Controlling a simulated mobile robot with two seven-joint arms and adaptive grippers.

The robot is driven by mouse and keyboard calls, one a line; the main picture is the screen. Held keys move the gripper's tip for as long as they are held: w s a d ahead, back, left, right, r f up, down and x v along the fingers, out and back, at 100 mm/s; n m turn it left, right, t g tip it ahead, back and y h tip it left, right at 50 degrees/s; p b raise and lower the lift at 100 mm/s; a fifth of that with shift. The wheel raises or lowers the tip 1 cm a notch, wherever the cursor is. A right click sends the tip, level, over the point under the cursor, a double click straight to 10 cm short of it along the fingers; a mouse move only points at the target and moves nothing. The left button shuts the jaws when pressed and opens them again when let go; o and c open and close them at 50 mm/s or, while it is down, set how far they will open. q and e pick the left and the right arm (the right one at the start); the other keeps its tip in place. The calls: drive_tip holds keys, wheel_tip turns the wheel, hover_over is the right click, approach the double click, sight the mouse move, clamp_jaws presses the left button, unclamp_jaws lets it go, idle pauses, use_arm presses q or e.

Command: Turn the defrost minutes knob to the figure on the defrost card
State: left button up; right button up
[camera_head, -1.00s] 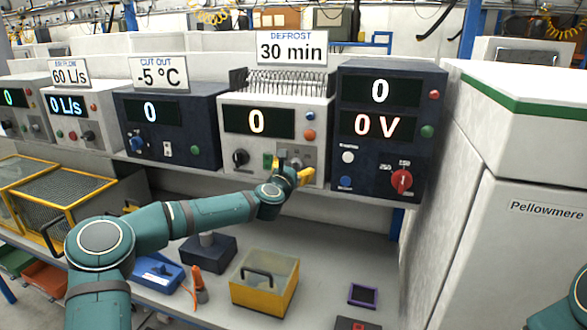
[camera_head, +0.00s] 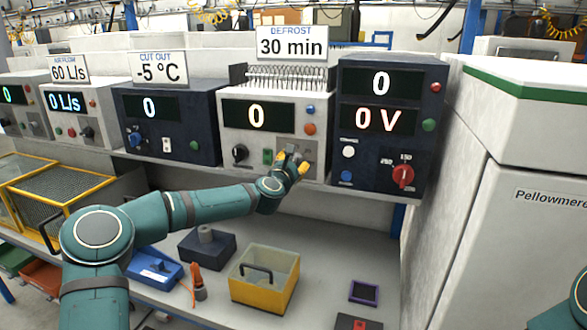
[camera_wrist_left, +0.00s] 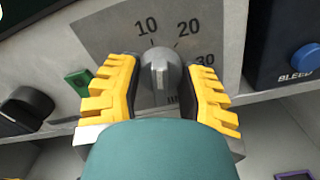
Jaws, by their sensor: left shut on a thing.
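The defrost card (camera_head: 291,44) on top of the white defrost unit reads 30 min. The unit's display (camera_head: 258,117) shows 0. The grey minutes knob (camera_wrist_left: 160,72) shows in the left wrist view, on a plate marked 10, 20 and 30. Its ridge stands about upright, pointing between 10 and 20. My left gripper (camera_head: 291,162) is at the unit's front panel, its yellow fingers on either side of the knob and shut on it. In the head view the gripper hides most of the knob. My right gripper is not in view.
A green switch (camera_wrist_left: 78,81) and a black knob (camera_head: 240,154) sit left of the minutes knob. A dark unit (camera_head: 386,125) with a red knob stands close on the right. Below, the bench holds a yellow bin (camera_head: 259,292) and a blue box (camera_head: 155,268).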

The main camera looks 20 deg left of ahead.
use_arm(q)
drive_tip(key=m+b, duration=0.3)
drive_tip(key=m, duration=0.1)
drive_tip(key=shift+m, duration=0.3)
drive_tip(key=m+b, duration=0.2)
drive_tip(key=shift+m, duration=0.4)
drive_tip(key=m+b, duration=0.2)
drive_tip(key=m, duration=0.3)
drive_tip(key=shift+r, duration=0.1)
drive_tip(key=m+b, duration=0.1)
drive_tip(key=m, duration=0.3)
drive_tip(key=shift+a+r, duration=0.1)
drive_tip(key=shift+m, duration=0.5)
drive_tip(key=o, duration=1.2)
